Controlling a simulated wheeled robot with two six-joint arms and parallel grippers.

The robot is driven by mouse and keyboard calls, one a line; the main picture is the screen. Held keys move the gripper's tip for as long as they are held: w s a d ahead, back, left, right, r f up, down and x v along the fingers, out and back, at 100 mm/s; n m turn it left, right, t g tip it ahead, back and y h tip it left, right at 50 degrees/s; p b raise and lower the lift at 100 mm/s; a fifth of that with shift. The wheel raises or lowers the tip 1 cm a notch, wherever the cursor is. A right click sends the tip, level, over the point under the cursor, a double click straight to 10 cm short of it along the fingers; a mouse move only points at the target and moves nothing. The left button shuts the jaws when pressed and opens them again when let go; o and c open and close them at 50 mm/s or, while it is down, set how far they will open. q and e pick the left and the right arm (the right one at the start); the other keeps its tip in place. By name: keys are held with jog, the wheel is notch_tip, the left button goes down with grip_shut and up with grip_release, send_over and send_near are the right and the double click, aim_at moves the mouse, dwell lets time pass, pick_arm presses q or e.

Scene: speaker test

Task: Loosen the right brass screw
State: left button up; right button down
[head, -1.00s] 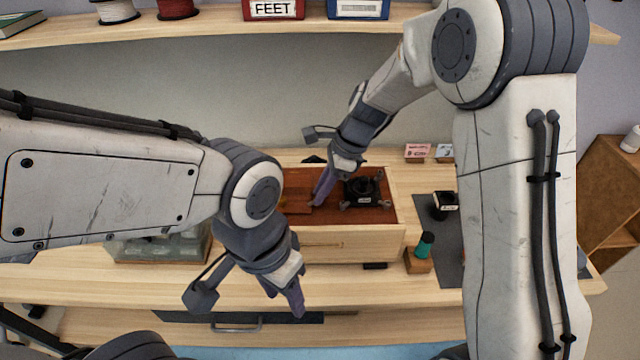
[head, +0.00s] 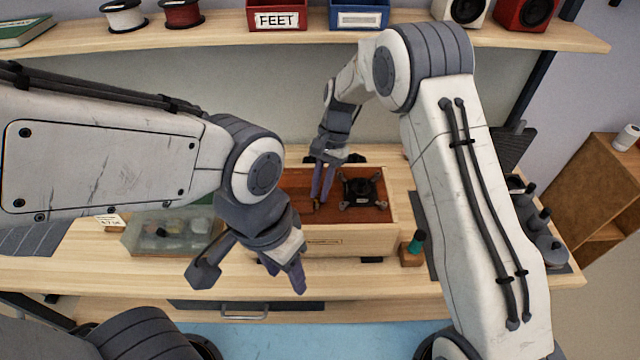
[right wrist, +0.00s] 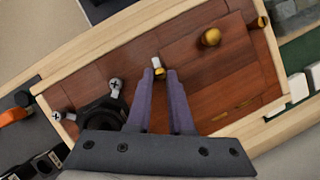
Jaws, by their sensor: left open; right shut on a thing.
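A wooden speaker box (head: 352,243) lies on the bench with its red-brown panel (head: 290,184) facing up. My right gripper (head: 318,200) points down into the box, left of a black round driver (head: 360,187). In the right wrist view its purple fingertips (right wrist: 160,73) are shut on a small brass screw (right wrist: 160,71) at the edge of a raised plate (right wrist: 195,62). A brass knob (right wrist: 210,37) stands on that plate, and another brass piece (right wrist: 263,21) sits near the box wall. My left gripper (head: 283,278) is open and empty in front of the box.
A clear-sided tray (head: 150,243) stands left of the box. A green-topped tool in a wooden block (head: 411,254) stands at its right. A shelf (head: 225,31) with bins and spools runs above. Bench at the front is clear.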

jog(key=n, duration=0.1)
jog(key=n+h, duration=0.1)
jog(key=n, duration=0.1)
jog(key=n+p, duration=0.1)
jog(key=shift+w+a+r+n+h, duration=0.1)
jog(key=shift+a+n+h, duration=0.2)
jog(key=shift+h, duration=0.1)
jog(key=n, duration=0.2)
jog(key=n+h, duration=0.1)
jog(key=n, duration=0.1)
jog(key=shift+a+n+h+p, duration=0.2)
jog(key=shift+n+h+p, duration=0.1)
jog(key=shift+p, duration=0.05)
jog(key=n, duration=0.1)
jog(key=n+h, duration=0.1)
jog(key=n, duration=0.1)
jog(key=n+h, duration=0.1)
jog(key=n, duration=0.1)
jog(key=shift+a+t, duration=0.25)
jog(key=shift+t, duration=0.15)
jog(key=n, duration=0.1)
jog(key=n+t, duration=0.1)
jog(key=n, duration=0.1)
jog(key=n+h, duration=0.1)
jog(key=n, duration=0.1)
jog(key=shift+s+a, duration=0.1)
jog(key=shift+s, duration=0.2)
jog(key=shift+n+t, duration=0.3)
jog(key=shift+n, duration=0.1)
